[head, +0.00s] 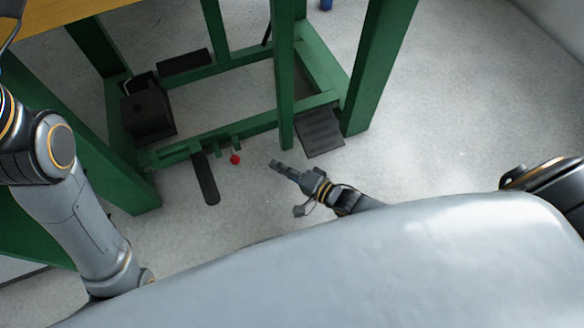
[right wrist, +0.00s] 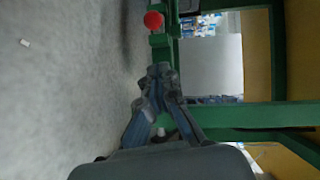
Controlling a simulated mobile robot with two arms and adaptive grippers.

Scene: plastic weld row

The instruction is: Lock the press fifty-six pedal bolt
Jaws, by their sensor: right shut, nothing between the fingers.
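A red ball knob (head: 235,159), which looks like the handle of the pedal bolt, stands at small green brackets on the low green crossbar (head: 245,127) of the press frame. A long black pedal (head: 206,180) sticks out just left of it. My right gripper (head: 275,165) is shut and empty, low down, to the right of the knob and apart from it. In the right wrist view the shut fingertips (right wrist: 160,70) point toward the red knob (right wrist: 153,20), which lies beyond them. The bolt's rod is too small to make out. No press number is readable. My left gripper is out of view.
A ribbed black pedal plate (head: 320,132) lies right of the knob, near a green leg (head: 378,65). Another dark pedal (head: 184,62) and a black box (head: 148,108) are farther back. The grey floor (head: 440,130) at right is clear.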

